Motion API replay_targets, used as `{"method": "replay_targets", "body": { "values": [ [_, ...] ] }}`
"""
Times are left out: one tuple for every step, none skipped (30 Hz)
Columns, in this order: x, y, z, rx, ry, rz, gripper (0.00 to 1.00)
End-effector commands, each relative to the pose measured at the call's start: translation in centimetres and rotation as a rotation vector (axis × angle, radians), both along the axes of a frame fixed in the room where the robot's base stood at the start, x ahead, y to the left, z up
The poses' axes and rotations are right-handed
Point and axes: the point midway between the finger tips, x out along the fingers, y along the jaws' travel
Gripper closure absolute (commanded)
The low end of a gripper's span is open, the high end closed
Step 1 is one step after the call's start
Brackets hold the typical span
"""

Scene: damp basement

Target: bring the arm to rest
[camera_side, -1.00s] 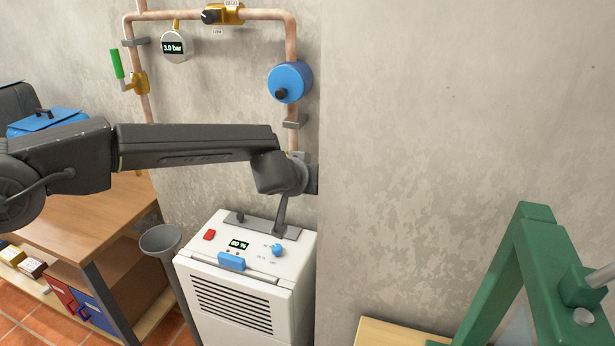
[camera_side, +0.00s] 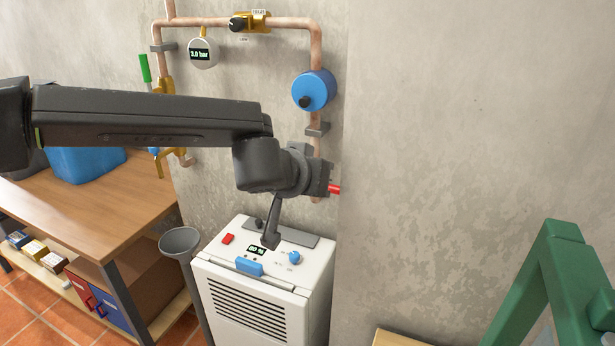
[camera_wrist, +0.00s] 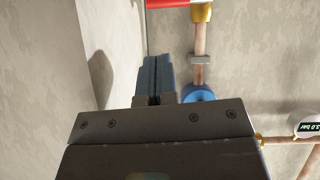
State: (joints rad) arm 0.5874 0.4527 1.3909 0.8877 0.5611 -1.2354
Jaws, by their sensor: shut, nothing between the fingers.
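My arm reaches in from the left in the side view, with its wrist in front of the pipe and above the white dehumidifier-like unit (camera_side: 262,290). My gripper (camera_wrist: 155,60) shows in the wrist view with its two blue-grey fingers together and nothing between them. In the side view its fingers are hidden behind the wrist. The fingers appear clear of the pipe and the blue round device.
The copper pipe (camera_side: 316,50) on the wall carries a blue round device (camera_side: 314,91), a gauge reading 3.0 bar (camera_side: 202,53) and valves. A red part (camera_side: 335,190) shows beside my wrist. A wooden bench (camera_side: 110,215) stands left, a green frame (camera_side: 530,285) right.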

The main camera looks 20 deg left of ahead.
Motion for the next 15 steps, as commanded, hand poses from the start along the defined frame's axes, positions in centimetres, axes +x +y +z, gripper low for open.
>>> {"method": "replay_targets", "body": {
  "values": [
    [-0.7,0.0,0.5,0.0,-0.001,-0.001,1.0],
    [-1.0,0.0,0.7,0.0,-0.001,-0.001,1.0],
    [-1.4,0.0,1.0,0.0,-0.001,-0.001,1.0],
    [-1.6,0.0,1.1,0.001,0.0,-0.001,1.0],
    [-1.8,0.0,1.2,0.001,0.0,-0.001,1.0],
    [-2.0,0.0,1.4,0.001,0.0,-0.001,1.0],
    [-2.2,0.0,1.4,0.001,0.0,-0.001,1.0],
    [-2.2,0.0,1.5,0.001,0.0,-0.001,1.0],
    [-2.3,0.0,1.5,0.001,0.0,-0.001,1.0],
    [-2.3,0.0,1.5,0.001,0.0,0.0,1.0],
    [-2.4,0.0,1.5,0.001,0.001,0.0,1.0],
    [-2.4,0.0,1.6,0.001,0.001,0.0,1.0],
    [-2.4,0.2,1.6,0.002,0.002,0.002,1.0],
    [-2.5,0.4,1.7,0.003,0.004,0.005,1.0],
    [-2.6,1.1,1.9,0.008,0.009,0.011,1.0]
  ]
}}
